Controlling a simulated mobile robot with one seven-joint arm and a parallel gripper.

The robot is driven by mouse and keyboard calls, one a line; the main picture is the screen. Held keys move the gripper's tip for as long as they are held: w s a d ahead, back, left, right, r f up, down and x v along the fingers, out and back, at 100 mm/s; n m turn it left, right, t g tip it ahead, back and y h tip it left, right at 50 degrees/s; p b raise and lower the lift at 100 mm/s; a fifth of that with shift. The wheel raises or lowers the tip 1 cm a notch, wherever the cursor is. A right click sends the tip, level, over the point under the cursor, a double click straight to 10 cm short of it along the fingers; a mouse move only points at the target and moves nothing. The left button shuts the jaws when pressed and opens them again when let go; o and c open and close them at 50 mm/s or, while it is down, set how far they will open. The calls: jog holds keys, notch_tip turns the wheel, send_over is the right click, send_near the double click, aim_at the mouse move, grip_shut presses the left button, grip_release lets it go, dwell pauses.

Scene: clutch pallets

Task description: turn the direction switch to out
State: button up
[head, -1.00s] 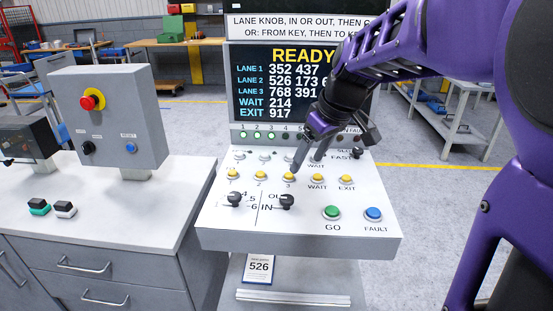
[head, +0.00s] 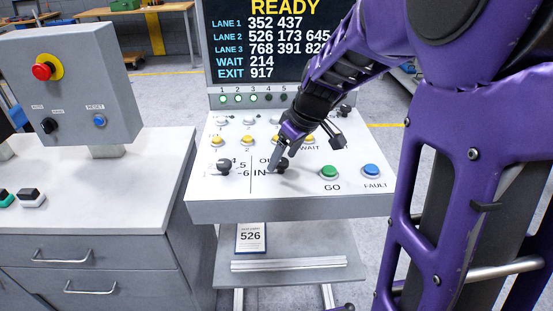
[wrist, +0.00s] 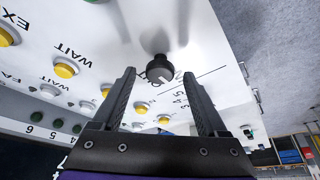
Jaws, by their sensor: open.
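The direction switch (head: 283,167) is a small black knob on the white sloped panel, beside the printed words OUT and IN, which my gripper partly covers. Which word it points to is unclear. My gripper (head: 304,156) is open over the panel, with one finger close to the knob's left side in the head view. In the wrist view the knob (wrist: 160,69) shows between the two spread fingertips, with bare gaps on both sides. The fingers do not hold it.
Another black knob (head: 224,166) sits to the left. The green GO button (head: 329,172) and blue FAULT button (head: 371,171) are to the right. Yellow buttons (head: 247,140) run behind. A screen (head: 262,50) reading READY stands at the back. A grey box with a red button (head: 44,71) stands left.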

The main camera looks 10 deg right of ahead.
jog(key=shift+w+a+f, duration=0.1)
jog(key=shift+f, duration=0.25)
grip_shut()
dwell(0.3)
